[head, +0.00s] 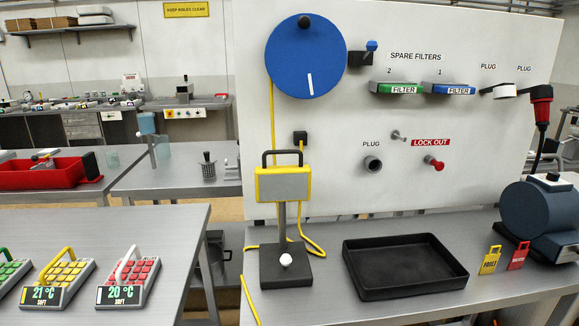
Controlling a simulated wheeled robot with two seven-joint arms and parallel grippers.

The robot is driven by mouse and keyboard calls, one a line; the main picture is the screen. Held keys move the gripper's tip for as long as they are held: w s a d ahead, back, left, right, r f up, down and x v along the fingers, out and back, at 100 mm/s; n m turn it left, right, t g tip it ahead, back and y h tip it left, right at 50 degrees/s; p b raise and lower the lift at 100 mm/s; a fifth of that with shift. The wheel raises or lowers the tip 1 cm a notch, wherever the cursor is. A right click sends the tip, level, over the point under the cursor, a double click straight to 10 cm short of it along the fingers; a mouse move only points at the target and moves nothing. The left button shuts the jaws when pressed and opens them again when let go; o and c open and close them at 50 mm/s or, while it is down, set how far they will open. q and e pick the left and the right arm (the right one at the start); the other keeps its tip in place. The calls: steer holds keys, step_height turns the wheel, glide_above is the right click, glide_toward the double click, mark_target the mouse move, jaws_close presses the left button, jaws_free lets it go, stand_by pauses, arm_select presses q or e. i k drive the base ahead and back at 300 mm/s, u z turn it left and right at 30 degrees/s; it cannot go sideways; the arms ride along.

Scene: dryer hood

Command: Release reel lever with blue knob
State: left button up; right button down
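A small lever with a blue knob (371,46) sits on a dark bracket (358,58) on the white upright panel. It is just right of the large round blue reel (305,60), which has a black knob at its top and a white mark below its middle. A yellow cord (272,130) hangs from the reel's left side toward a yellow-framed grey box (283,184) on a stand. The lever's knob points up from the bracket. Neither of my grippers is in view.
A black tray (403,285) lies on the bench at the panel's foot. A blue-grey motor-like machine (540,215) stands at the right, near yellow and red tags (490,260). Filters (398,88) and a lock-out knob (436,163) are on the panel. Keypads (128,278) sit on the left table.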

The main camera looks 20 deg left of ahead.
mark_target(372, 46)
steer(key=k, duration=1.35)
steer(key=z, duration=0.35)
steer(key=i, duration=0.4)
steer(key=z, duration=0.8)
steer(key=i, duration=0.8)
steer(key=u, duration=0.45)
steer(key=i, duration=0.6)
steer(key=u, duration=0.55)
